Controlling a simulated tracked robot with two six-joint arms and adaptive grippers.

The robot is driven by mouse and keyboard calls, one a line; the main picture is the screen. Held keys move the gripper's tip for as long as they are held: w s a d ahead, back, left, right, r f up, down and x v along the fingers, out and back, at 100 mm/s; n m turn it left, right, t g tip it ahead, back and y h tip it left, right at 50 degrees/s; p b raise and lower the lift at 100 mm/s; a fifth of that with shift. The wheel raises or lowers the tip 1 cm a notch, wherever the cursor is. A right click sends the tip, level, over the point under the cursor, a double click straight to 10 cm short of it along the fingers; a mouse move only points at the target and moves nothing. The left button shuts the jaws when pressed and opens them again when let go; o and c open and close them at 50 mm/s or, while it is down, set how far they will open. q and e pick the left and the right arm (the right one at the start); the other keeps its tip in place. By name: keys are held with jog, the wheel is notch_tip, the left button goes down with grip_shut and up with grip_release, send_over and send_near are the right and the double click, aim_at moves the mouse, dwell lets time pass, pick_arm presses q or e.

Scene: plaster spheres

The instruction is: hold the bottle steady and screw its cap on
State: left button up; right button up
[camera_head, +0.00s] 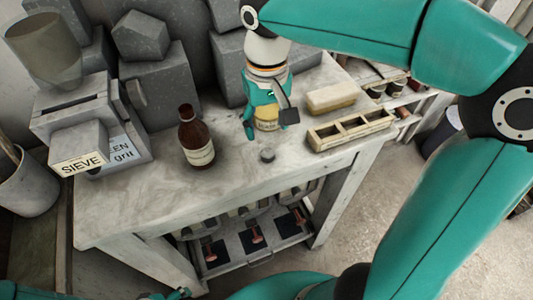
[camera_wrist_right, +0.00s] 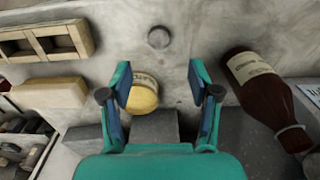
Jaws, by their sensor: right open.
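The brown bottle (camera_head: 196,140) with a pale label stands upright on the marble bench top. It also shows at the right of the wrist view (camera_wrist_right: 262,88). A small dark grey disc, seemingly the cap (camera_head: 267,156), lies flat on the bench to the bottle's right; it is at top centre in the wrist view (camera_wrist_right: 158,37). My right gripper (camera_head: 269,124) is open and points down above the bench, apart from cap and bottle. Its fingers (camera_wrist_right: 158,75) are spread with nothing gripped. A teal sliver at the head view's bottom left may be my left gripper, mostly cut off.
A compartment tray (camera_head: 350,130) and a pale block (camera_head: 332,97) lie to the right. A grey sieve box (camera_head: 80,155) and stone blocks (camera_head: 155,85) crowd the left and back. The front bench is clear.

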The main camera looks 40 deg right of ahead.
aim_at(267, 152)
jog(key=shift+f, duration=1.7)
jog(key=shift+f+p, duration=0.45)
jog(key=shift+f, duration=2.15)
jog(key=c, duration=0.8)
